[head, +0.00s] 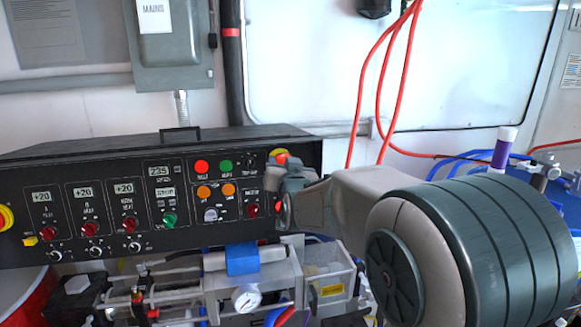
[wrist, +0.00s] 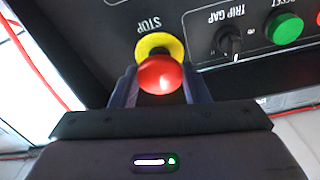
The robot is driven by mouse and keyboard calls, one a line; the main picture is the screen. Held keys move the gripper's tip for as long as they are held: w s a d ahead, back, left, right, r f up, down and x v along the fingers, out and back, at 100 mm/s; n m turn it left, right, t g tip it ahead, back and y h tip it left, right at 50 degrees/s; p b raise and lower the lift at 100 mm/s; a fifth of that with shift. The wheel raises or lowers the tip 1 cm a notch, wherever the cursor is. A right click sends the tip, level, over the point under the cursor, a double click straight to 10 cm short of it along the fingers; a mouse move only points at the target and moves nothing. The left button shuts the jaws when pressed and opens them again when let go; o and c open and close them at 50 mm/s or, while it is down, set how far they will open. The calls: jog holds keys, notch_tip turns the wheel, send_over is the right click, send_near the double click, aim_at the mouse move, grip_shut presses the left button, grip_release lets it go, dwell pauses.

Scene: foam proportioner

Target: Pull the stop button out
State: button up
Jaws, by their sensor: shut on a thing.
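The red stop button (wrist: 161,75) has a mushroom head in front of a yellow collar (wrist: 152,43), below the upside-down word STOP in the wrist view. My gripper (wrist: 160,92) has one finger on each side of the red head and is shut on it. In the head view the button (head: 281,154) shows only in part at the panel's right end, with my gripper (head: 290,180) in front of it. My arm reaches in from the right. I cannot tell whether the button is pushed in or out.
The black control panel (head: 90,190) carries several knobs and displays. A green button (wrist: 285,27) and the trip gap knob (wrist: 229,40) sit beside the stop button. Pump hardware with a gauge (head: 246,300) stands below. Red hoses (head: 362,90) hang behind my arm.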

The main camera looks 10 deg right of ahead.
jog(key=o, duration=1.4)
jog(key=shift+s, duration=0.15)
jog(key=s+b, duration=0.1)
jog(key=s, duration=0.3)
jog(key=s+b, duration=0.1)
jog(key=s, duration=0.4)
jog(key=s+b, duration=0.1)
jog(key=s, duration=0.3)
jog(key=shift+s+d, duration=0.25)
jog(key=shift+s, duration=0.15)
